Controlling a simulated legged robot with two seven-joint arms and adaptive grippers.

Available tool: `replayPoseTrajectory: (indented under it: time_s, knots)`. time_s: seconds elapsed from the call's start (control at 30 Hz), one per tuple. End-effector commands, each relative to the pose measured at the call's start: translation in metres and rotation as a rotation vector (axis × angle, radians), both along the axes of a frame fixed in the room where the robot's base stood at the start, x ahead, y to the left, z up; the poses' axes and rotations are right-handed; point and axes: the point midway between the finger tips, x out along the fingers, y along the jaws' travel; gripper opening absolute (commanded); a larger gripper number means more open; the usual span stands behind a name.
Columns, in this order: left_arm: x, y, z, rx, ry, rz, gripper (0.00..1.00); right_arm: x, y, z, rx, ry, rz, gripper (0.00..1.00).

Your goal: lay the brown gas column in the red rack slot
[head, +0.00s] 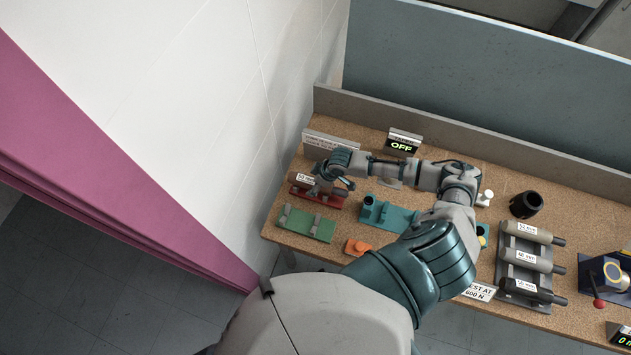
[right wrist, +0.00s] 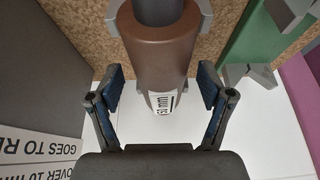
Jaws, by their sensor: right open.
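The brown gas column (head: 303,178) lies at the red rack (head: 332,201) at the left end of the bench. In the right wrist view the brown column (right wrist: 158,48) lies between grey cradle prongs, its pale label facing me. My right gripper (head: 334,183) is over the red rack and partly covers column and rack. In the wrist view the right gripper (right wrist: 160,90) is open, with a blue-padded finger on either side of the column and visible gaps to it. How deep the column sits cannot be told. My left gripper is out of view.
A green rack (head: 300,224) stands in front of the red one. A teal fixture (head: 385,214) and orange block (head: 357,247) are close by. A grey rack (head: 507,270) with 3 columns and a black cup (head: 526,205) stand right. A white wall bounds the left.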

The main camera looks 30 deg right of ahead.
Motion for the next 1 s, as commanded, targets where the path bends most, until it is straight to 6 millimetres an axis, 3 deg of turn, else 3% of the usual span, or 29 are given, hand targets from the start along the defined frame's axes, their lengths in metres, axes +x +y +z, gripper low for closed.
replayPoseTrajectory:
  time_s: [0.23,0.5,0.7,1.0]
  knots:
    - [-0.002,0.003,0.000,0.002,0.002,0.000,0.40,-0.005,-0.006,0.014,-0.001,0.002,-0.001,0.79]
    - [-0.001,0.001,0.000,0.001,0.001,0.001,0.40,-0.022,-0.022,0.069,-0.001,-0.001,0.001,0.79]
    - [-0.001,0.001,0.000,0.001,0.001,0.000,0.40,-0.031,-0.030,0.099,0.001,0.000,0.000,0.79]
    - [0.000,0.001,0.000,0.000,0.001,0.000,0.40,-0.035,-0.031,0.109,0.002,0.001,0.000,0.79]
